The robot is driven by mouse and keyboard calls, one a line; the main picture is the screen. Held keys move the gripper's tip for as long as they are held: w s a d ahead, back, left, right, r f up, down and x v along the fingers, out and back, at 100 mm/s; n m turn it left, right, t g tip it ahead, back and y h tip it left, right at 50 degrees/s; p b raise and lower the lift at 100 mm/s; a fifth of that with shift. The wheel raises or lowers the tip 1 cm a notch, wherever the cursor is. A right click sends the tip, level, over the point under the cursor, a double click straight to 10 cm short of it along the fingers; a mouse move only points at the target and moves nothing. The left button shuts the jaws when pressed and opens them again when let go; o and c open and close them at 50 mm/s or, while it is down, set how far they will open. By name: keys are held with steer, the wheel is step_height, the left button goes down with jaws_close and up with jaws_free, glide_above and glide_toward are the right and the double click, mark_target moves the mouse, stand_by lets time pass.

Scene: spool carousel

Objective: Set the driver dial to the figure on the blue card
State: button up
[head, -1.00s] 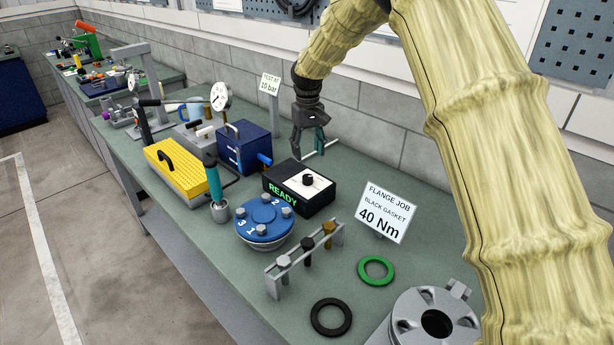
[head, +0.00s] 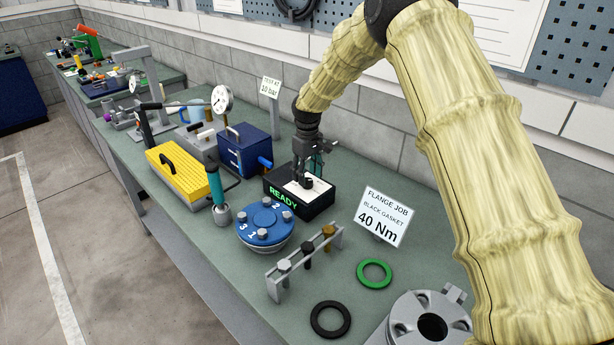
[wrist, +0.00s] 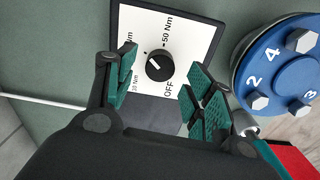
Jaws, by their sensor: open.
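The driver dial is a black knob (wrist: 159,65) on the white face of a black box (head: 300,205) reading READY in green. In the wrist view a pale mark on the knob lies toward its upper left. My gripper (head: 307,172) is open just above the box. In the wrist view its green-padded fingers (wrist: 163,76) lie either side of the knob, apart from it. A white card (head: 382,217) reads FLANGE JOB, BLACK GASKET, 40 Nm. I see no blue card.
A blue bolted flange (head: 264,222), a teal-handled tool (head: 216,191) and a bolt rack (head: 306,262) stand in front of the box. A blue box (head: 245,150) is to its left. Another white card (head: 271,87) reads 10 bar. Green (head: 374,273) and black (head: 330,319) rings lie at right.

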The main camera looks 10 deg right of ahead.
steer(key=shift+f+p, duration=0.35)
steer(key=shift+f, duration=1)
steer(key=c, duration=1)
